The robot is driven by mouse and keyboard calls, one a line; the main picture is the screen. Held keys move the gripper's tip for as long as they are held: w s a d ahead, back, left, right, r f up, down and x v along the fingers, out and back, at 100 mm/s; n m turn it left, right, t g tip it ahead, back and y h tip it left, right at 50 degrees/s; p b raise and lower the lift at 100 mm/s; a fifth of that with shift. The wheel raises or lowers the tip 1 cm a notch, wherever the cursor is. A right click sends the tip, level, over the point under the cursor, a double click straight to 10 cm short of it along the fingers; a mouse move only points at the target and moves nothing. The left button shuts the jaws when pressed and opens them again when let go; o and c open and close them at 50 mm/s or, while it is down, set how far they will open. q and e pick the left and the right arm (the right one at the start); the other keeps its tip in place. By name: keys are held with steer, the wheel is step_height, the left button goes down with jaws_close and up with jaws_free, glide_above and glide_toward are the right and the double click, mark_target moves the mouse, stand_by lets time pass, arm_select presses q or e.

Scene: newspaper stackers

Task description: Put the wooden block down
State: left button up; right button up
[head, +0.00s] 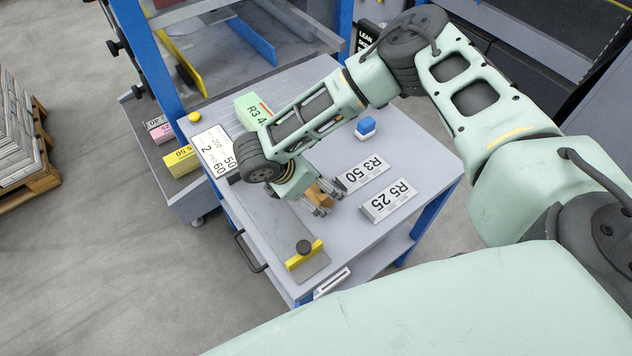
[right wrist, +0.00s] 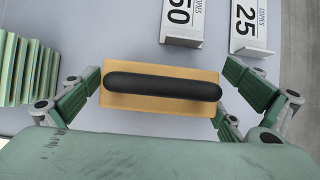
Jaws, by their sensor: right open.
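The wooden block (right wrist: 160,122) is a tan rectangle with a black rounded handle along its top. In the right wrist view it lies between the fingers of my right gripper (right wrist: 163,88). In the head view the block (head: 316,194) shows as a small tan piece, mostly hidden by my right gripper (head: 325,203), low over the grey table (head: 413,158). The block appears to rest on the table. My left gripper is not in view.
A blue and white item (head: 365,128) stands behind. A yellow-edged stop (head: 304,255) is near the front edge. Green sheets (right wrist: 25,68) stand left in the wrist view.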

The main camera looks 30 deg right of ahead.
steer(key=shift+r, duration=0.1)
steer(key=w+v, duration=0.1)
steer(key=v, duration=1.1)
steer(key=shift+s+b, duration=0.35)
steer(key=shift+s, duration=0.1)
